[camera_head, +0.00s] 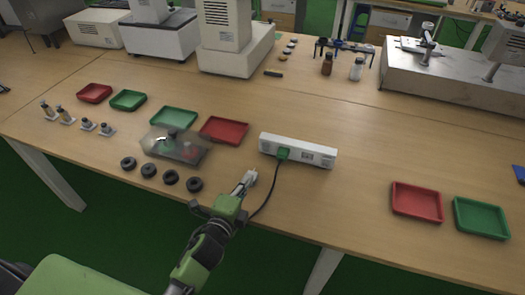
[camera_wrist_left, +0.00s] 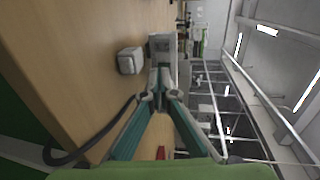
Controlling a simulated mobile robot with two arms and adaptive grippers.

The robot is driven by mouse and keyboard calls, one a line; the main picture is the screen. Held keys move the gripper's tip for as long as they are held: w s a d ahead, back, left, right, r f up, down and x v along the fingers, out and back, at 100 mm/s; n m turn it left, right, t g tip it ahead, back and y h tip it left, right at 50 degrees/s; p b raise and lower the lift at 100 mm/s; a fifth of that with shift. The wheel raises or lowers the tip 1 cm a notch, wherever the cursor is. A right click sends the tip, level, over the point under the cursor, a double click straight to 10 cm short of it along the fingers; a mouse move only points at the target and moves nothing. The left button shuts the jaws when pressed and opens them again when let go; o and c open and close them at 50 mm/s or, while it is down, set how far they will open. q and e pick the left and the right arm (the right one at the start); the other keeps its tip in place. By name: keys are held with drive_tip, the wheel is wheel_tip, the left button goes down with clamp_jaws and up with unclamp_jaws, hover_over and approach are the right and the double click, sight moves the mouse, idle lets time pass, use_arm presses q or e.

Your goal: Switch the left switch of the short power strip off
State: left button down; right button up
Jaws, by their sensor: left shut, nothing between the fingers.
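The short power strip (camera_head: 315,148) is white and lies on the wooden table near its front edge. The strip's individual switches are too small to tell apart. My left gripper (camera_head: 249,177) is shut and empty, in front of and left of the strip, apart from it. My right gripper is not in view.
A clear box (camera_head: 172,148) and several black rings (camera_head: 171,177) lie left of my gripper. A red tray (camera_head: 224,130) stands left of the strip. A red tray (camera_head: 417,201) and a green tray (camera_head: 481,217) stand at the right. The table between strip and right-hand trays is clear.

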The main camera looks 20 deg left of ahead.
use_arm(q)
drive_tip(key=shift+w, duration=0.15)
approach(265, 147)
drive_tip(key=shift+w+d+f+p, duration=0.1)
drive_tip(key=shift+w+f+p, duration=0.1)
drive_tip(key=shift+w, duration=0.9)
drive_tip(key=shift+w+f+p, duration=0.15)
drive_tip(key=shift+w+f, duration=0.1)
drive_tip(key=shift+w, duration=0.8)
drive_tip(key=shift+w+d+f+p, duration=0.1)
drive_tip(key=shift+w+f+p, duration=0.1)
drive_tip(key=shift+w, duration=0.9)
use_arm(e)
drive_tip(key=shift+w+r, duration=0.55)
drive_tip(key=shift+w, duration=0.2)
use_arm(q)
drive_tip(key=shift+w+r+p, duration=0.1)
drive_tip(key=shift+r+p, duration=0.1)
drive_tip(key=shift+p, duration=0.2)
drive_tip(key=shift+w+r+g+p, duration=0.3)
drive_tip(key=shift+r+g+p, duration=0.1)
drive_tip(key=shift+p, duration=0.85)
drive_tip(key=shift+f+b, duration=0.4)
drive_tip(key=shift+f, duration=0.1)
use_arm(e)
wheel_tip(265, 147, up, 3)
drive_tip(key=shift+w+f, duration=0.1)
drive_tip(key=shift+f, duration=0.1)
use_arm(q)
drive_tip(key=shift+s, duration=0.1)
